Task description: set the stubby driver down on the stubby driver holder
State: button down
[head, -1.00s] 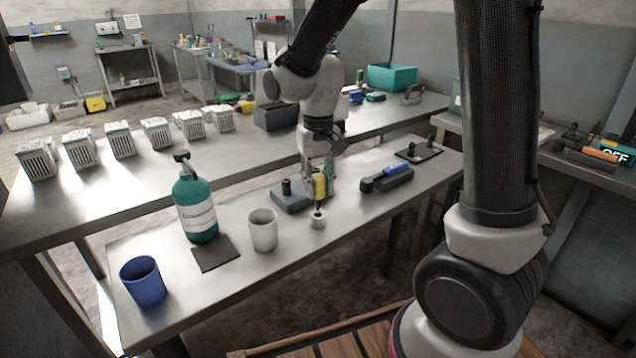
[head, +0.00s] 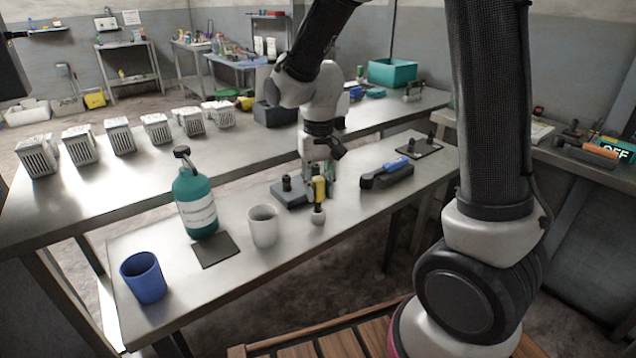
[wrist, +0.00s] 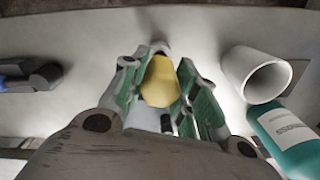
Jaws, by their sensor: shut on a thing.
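The stubby driver (head: 319,188) has a yellow handle with a dark part and stands roughly upright in my gripper (head: 318,184). In the wrist view, the yellow handle (wrist: 160,82) sits between the green-padded fingers of my gripper (wrist: 161,92), which is shut on it. The stubby driver holder (head: 318,217) is a small pale round piece on the front bench, directly under the driver. The driver's lower end meets the holder's top in the head view; whether it is seated inside cannot be told. In the wrist view the holder is mostly hidden behind the handle.
A white cup (head: 263,227) stands left of the holder, with a teal bottle (head: 196,205), dark mat (head: 215,250) and blue cup (head: 143,278) beyond. A grey block with a black knob (head: 289,194) is close behind. A blue-and-black tool (head: 387,175) lies right.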

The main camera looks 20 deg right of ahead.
jog(key=shift+f, duration=1.15)
jog(key=c, duration=1)
grip_release()
notch_tip(320, 180, up, 12)
